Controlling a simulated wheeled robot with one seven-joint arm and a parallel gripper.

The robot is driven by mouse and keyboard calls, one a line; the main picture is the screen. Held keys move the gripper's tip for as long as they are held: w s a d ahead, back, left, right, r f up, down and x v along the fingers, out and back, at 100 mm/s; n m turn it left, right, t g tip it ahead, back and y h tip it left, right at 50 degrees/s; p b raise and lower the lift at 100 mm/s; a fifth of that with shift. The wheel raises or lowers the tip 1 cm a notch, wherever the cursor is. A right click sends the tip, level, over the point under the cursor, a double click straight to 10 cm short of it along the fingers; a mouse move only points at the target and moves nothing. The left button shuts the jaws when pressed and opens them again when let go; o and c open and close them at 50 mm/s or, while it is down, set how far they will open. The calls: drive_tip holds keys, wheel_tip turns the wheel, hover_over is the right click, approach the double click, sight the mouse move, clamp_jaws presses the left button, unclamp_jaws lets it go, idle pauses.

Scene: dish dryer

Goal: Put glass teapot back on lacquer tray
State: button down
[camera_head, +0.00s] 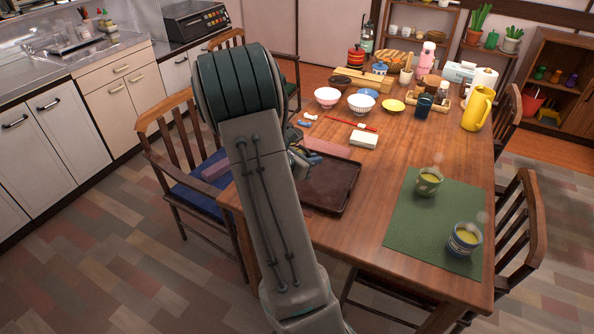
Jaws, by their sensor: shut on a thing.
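The lacquer tray (335,188) is dark brown and lies bare, where it shows, at the left edge of the wooden table. My arm covers its left part. Part of my gripper (300,159) shows just right of my arm, over the far left edge of the tray. Its fingertips are hidden. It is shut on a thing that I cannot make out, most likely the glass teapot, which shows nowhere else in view.
A green mat (425,225) with two tea cups, one green (429,182) and one patterned (464,239), lies right of the tray. A white block (363,140), bowls (362,104) and a yellow jug (478,108) stand farther back. Chairs surround the table.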

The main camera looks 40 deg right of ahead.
drive_tip(key=w+f, duration=0.1)
drive_tip(key=w, duration=0.2)
drive_tip(key=w+a+f, duration=0.1)
drive_tip(key=shift+w+a+f, duration=0.1)
drive_tip(key=shift+w+f, duration=0.1)
drive_tip(key=shift+f, duration=2.1)
drive_tip(key=shift+f, duration=0.1)
drive_tip(key=c, duration=1.9)
unclamp_jaws()
drive_tip(key=shift+f+b, duration=0.15)
drive_tip(key=shift+b, duration=0.15)
drive_tip(key=o, duration=0.4)
